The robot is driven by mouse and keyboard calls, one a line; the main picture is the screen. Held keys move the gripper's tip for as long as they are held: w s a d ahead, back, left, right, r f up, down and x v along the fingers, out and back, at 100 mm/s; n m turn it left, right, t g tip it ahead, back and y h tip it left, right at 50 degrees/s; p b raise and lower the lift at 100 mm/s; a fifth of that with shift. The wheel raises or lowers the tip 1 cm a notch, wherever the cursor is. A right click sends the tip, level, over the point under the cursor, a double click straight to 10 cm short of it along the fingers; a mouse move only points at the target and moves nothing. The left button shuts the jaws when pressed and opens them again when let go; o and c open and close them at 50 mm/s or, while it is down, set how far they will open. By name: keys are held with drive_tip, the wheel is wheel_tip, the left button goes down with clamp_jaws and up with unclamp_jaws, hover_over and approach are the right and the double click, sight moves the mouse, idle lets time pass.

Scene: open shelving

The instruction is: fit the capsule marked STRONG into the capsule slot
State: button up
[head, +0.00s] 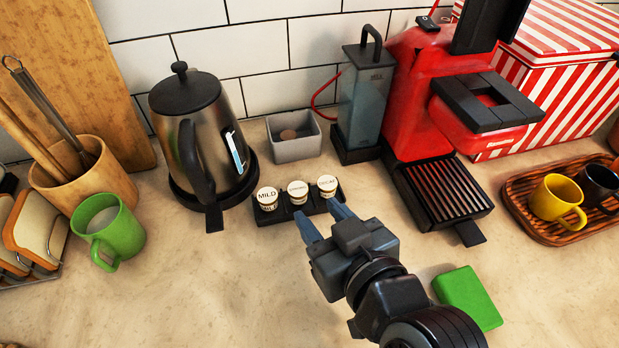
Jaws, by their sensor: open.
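Three white-topped capsules stand in a black holder (264,215). The left capsule (267,196) reads MILD and the right capsule (327,184) seems to read DECAF. The middle capsule (298,190) has small print that seems to read STRONG. My gripper (321,216) is open and empty, its blue-grey fingers apart at the near side of the holder, just below the middle and right capsules in the picture. The red coffee machine (412,95) stands at the back right. Its black capsule slot part (487,101) has a square opening, with a black lid (488,22) raised above.
A steel kettle (215,125) stands left of the holder, and a grey bin (293,147) and water tank (365,105) behind. A drip tray (440,190) juts from the machine. A green block (468,297) lies right of my arm.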

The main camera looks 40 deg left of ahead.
sight(299, 191)
drive_tip(key=shift+p+x, duration=0.55)
drive_tip(key=shift+x, duration=3.05)
drive_tip(key=shift+d+f, duration=0.1)
drive_tip(key=shift+c, duration=0.2)
drive_tip(key=c, duration=0.6)
